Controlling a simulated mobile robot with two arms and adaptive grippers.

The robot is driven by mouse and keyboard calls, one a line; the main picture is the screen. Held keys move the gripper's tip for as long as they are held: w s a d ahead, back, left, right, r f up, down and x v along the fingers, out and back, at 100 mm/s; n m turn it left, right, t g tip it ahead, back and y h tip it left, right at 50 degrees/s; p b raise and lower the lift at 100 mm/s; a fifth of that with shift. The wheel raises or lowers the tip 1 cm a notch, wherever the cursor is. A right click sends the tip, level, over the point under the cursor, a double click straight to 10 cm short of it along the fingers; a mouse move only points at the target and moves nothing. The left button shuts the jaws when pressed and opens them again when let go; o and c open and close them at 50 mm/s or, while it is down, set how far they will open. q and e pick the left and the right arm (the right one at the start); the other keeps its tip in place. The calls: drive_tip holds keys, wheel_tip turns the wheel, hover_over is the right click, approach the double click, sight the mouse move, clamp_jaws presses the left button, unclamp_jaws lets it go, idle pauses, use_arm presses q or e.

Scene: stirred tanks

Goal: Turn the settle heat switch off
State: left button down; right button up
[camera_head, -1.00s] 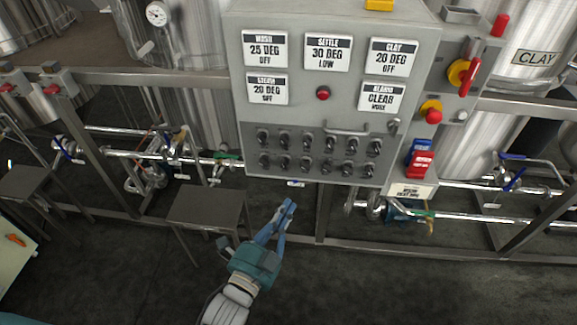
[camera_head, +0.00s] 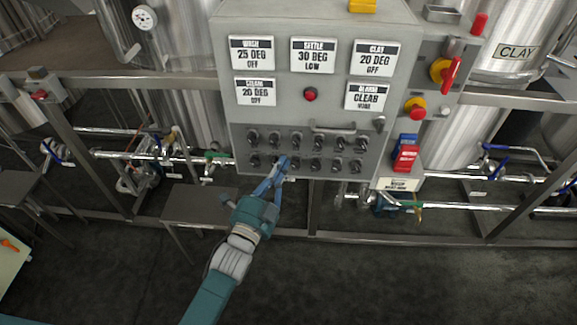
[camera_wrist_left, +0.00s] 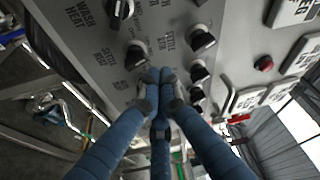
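The grey control panel (camera_head: 225,120) carries two rows of black knobs. Its settle display (camera_head: 313,56) reads 30 DEG, LOW. My left gripper (camera_head: 282,163) is in front of the lower knob row, left of the middle. In the left wrist view its blue fingers (camera_wrist_left: 162,78) are drawn together at the tips, with no held object visible. A lower-row knob (camera_wrist_left: 138,54) shows just above the fingertips; its blurred label seems to read settle heat. A wash heat knob (camera_wrist_left: 120,12) is farther up. I cannot tell whether the fingertips touch the panel. My right gripper is not in view.
Upper-row knobs (camera_wrist_left: 202,40) are close to the fingers. A red button (camera_head: 310,94) and a metal handle (camera_head: 333,126) are above the knobs. A red-yellow emergency button (camera_head: 415,108) is at the right. A small grey table (camera_head: 185,207) stands below left.

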use_arm(q)
drive_tip(key=shift+a+f, duration=0.15)
drive_tip(key=shift+a, duration=0.15)
drive_tip(key=shift+a+f+n+t+b, duration=0.15)
drive_tip(key=shift+a+n+t+b, duration=0.2)
drive_tip(key=shift+n+b, duration=0.35)
drive_tip(key=shift+a+n, duration=0.1)
drive_tip(key=shift+n, duration=0.2)
drive_tip(key=n, duration=0.1)
drive_tip(key=n+t+y+b, duration=0.1)
drive_tip(key=n, duration=0.1)
drive_tip(key=shift+a+f, duration=0.15)
drive_tip(key=shift+a, duration=0.1)
drive_tip(key=shift+a+n+t+y+b, duration=0.2)
drive_tip(key=shift+n+y+b, duration=0.25)
drive_tip(key=shift+n, duration=0.7)
drive_tip(key=shift+a+n+t+y+b, duration=0.2)
drive_tip(key=shift+n+b, duration=0.35)
drive_tip(key=shift+n, duration=0.6)
drive_tip(key=shift+d, duration=0.1)
